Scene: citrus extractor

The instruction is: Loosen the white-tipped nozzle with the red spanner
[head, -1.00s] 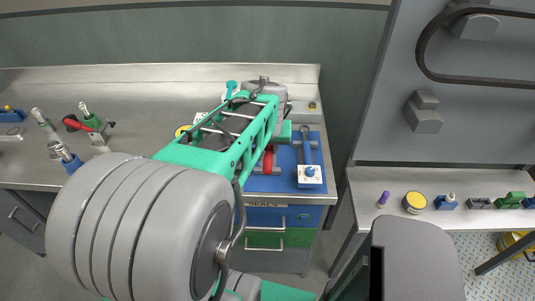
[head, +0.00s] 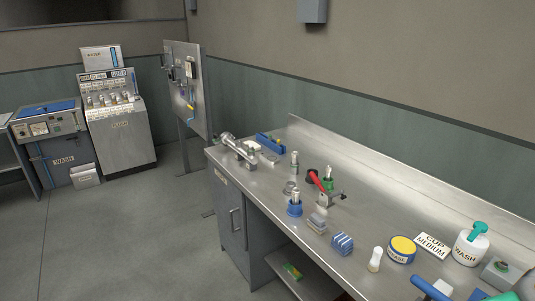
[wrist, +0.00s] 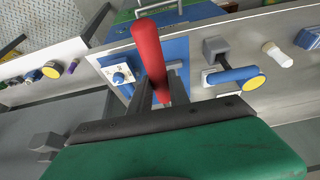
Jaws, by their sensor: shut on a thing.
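The red spanner shows in the wrist view as a thick red handle (wrist: 149,55) between the two dark fingers of my gripper (wrist: 160,85), which is shut on it. The spanner's working end is not visible. In the head view, several nozzle-like pieces with pale tips stand on the bench: one with a blue base (head: 295,208), one with a green base (head: 328,182) beside a red lever and a metal bracket, and a grey one (head: 294,162). I cannot tell for sure which is the white-tipped nozzle.
The wrist view shows a blue mat (wrist: 178,50) under the handle, a white block with a blue knob (wrist: 120,77) and a blue-handled piece (wrist: 232,75). On the steel bench (head: 385,220) stand a yellow-lidded tin (head: 402,248) and a wash bottle (head: 470,245).

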